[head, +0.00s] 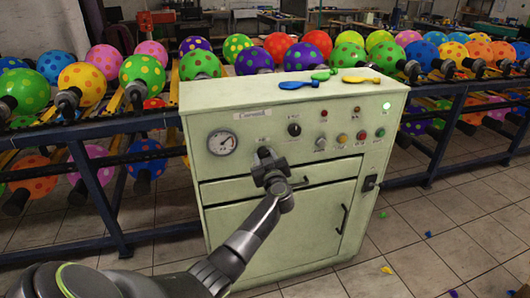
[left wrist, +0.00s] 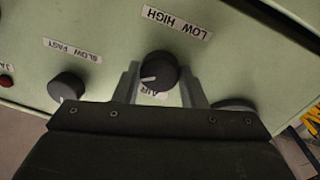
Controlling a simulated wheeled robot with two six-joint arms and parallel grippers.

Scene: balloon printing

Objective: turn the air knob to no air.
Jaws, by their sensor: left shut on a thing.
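The black air knob (left wrist: 158,70) shows in the left wrist view, between the two fingers of my left gripper (left wrist: 160,86). The gripper is shut on it. A white mark on the knob points left and slightly down in that view. A "LOW HIGH" label (left wrist: 177,22) lies above the knob and an "AIR" label (left wrist: 155,93) below it, partly hidden. In the head view my left gripper (head: 265,154) is against the front of the pale green machine (head: 230,190), right of the gauge, and mostly hides the knob. My right gripper is not in view.
A pressure gauge (head: 221,142) is left of the gripper and the slow-fast knob (head: 294,129) is to its right. Buttons and lamps sit farther right. Flat balloons (head: 298,85) lie on the machine top. Racks of dotted balloons (head: 84,84) stand behind and beside the machine.

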